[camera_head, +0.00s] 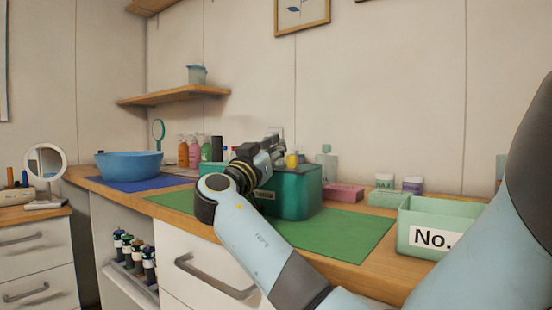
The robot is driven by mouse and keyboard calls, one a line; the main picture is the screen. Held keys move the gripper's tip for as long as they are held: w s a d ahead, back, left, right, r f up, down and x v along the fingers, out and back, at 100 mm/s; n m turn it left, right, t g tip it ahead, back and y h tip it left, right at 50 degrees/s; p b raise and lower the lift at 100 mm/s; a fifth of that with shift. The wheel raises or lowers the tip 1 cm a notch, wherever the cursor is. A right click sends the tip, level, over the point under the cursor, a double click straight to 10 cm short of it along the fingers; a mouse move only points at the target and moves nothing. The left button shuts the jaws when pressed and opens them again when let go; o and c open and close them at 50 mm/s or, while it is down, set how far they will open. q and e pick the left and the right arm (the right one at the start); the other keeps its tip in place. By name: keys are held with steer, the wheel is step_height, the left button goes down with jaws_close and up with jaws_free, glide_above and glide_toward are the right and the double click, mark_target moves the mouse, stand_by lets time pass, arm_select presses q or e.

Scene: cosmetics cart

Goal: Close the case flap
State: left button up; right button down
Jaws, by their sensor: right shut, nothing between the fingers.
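A teal case (300,195) stands on a green mat (345,236) on the wooden counter. My right arm comes up from the lower right and bends at the wrist in front of the case's left part. My right gripper (270,146) is over the top of the case, dark and small in the picture, shut with nothing in it. I cannot tell whether it touches the case. The arm hides much of the case's left side and top. The flap and its angle cannot be made out clearly. My left gripper is not in view.
A blue bowl (128,166) sits on a blue mat (140,184) at the left. Several bottles (188,152) stand behind the arm. The green mat's right part is clear.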

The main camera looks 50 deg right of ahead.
mark_target(276, 167)
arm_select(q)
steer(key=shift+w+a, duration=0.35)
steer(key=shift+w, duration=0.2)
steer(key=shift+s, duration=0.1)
arm_select(e)
steer(key=shift+r, duration=0.1)
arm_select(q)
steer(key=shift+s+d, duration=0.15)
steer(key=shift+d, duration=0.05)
arm_select(e)
step_height(276, 167, up, 10)
